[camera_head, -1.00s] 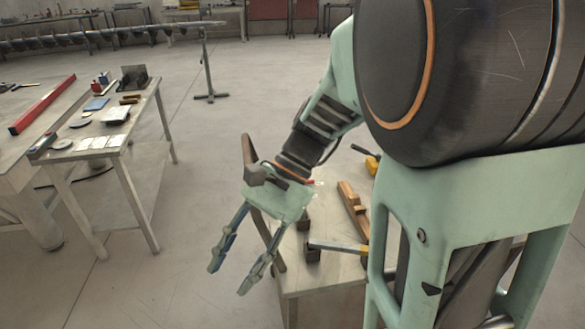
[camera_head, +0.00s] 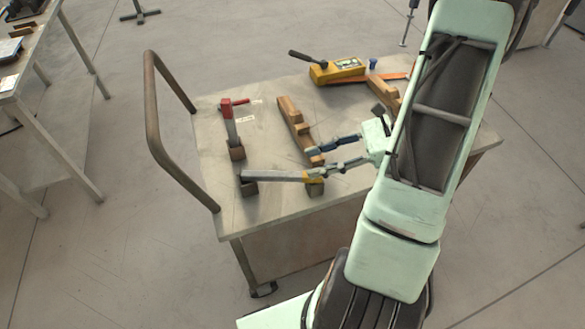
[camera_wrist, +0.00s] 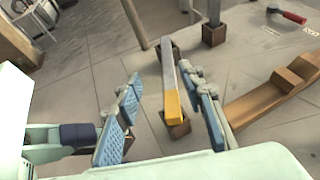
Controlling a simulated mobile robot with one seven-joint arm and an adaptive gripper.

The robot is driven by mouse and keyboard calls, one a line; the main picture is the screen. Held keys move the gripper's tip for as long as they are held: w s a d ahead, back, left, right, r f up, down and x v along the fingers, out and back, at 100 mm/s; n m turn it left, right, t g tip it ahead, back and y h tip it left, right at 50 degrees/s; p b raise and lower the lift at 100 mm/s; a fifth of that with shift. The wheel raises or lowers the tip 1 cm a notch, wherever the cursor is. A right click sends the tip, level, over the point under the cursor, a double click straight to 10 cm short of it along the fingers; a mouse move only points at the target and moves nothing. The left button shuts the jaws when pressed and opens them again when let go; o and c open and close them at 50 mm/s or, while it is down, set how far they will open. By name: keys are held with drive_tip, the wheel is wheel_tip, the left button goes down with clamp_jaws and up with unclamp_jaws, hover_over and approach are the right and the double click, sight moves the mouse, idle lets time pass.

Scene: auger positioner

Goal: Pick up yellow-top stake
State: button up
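The yellow-top stake (camera_head: 275,176) is a grey bar with a yellow end. It lies across dark blocks near the cart's front left, its yellow end to the right. My gripper (camera_head: 315,163) is open and empty, and reaches in from the right near the yellow end. In the wrist view the stake (camera_wrist: 171,85) lies between the two spread blue-padded fingers of my gripper (camera_wrist: 168,82), with a gap on each side. I cannot tell how far above the stake the fingers are.
The cart top (camera_head: 225,205) also bears a red-top stake (camera_head: 230,122) upright in a block, a wooden piece (camera_head: 298,130) close behind the fingers, and a yellow tool (camera_head: 338,70). A brown handle rail (camera_head: 150,110) rises at the left. Another table (camera_head: 20,75) stands farther left.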

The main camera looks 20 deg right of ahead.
sight(282, 174)
drive_tip(key=shift+m+t, duration=0.4)
drive_tip(key=w+a+f, duration=0.2)
drive_tip(key=f, duration=0.1)
drive_tip(key=shift+a+f, duration=0.1)
drive_tip(key=shift+a, duration=0.15)
drive_tip(key=x, duration=0.3)
drive_tip(key=b+x, duration=0.1)
drive_tip(key=x, duration=0.1)
drive_tip(key=shift+s+a+f, duration=0.15)
drive_tip(key=shift+a+f, duration=0.1)
drive_tip(key=shift+c, duration=0.6)
clamp_jaws()
